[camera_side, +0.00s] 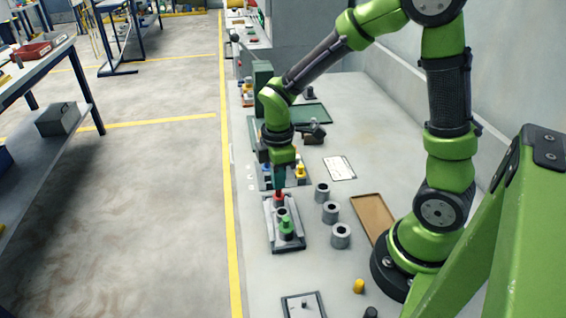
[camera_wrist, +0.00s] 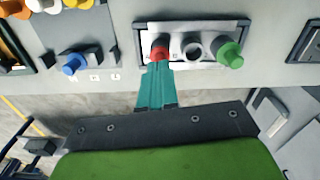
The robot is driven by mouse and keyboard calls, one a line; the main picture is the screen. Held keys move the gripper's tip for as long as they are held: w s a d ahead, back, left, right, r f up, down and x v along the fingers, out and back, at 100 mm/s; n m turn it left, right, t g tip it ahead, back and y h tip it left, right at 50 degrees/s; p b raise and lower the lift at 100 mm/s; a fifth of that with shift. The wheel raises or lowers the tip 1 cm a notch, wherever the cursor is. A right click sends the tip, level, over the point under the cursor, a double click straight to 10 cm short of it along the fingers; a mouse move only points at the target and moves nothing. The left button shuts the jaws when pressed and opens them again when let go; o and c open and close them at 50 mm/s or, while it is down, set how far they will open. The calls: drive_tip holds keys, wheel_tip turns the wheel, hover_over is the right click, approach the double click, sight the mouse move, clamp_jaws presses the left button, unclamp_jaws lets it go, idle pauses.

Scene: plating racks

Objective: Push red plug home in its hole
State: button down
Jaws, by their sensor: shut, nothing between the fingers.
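The red plug (camera_side: 279,196) stands at the far end of a small grey rack (camera_side: 270,232). In the wrist view the red plug (camera_wrist: 159,52) is at the left end of the rack (camera_wrist: 205,28), beside an open round hole (camera_wrist: 192,50). A green plug (camera_wrist: 229,54) stands at the right end; it also shows in the side view (camera_side: 287,226). My gripper (camera_side: 279,186) is shut and empty, with its teal fingertips (camera_wrist: 157,68) at or just over the red plug. I cannot tell whether they touch it or how deep it sits.
Several grey cylinders, one here (camera_side: 330,212), stand right of the rack. A brown tray (camera_side: 372,209) lies near my base. Another rack with a yellow plug (camera_side: 300,171) is behind my gripper. A blue plug (camera_wrist: 74,65) is at left in the wrist view.

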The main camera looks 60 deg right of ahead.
drive_tip(key=shift+f, duration=0.35)
idle(0.3)
wheel_tip(320, 180, up, 19)
drive_tip(key=s+a+f+m+t+y, duration=0.1)
drive_tip(key=s+m+t, duration=0.6)
drive_tip(key=m, duration=0.7)
drive_tip(key=shift+s+a+f+m+y, duration=0.2)
drive_tip(key=shift+s+a+m+y, duration=0.35)
drive_tip(key=shift+s, duration=0.65)
drive_tip(key=shift+a, duration=0.1)
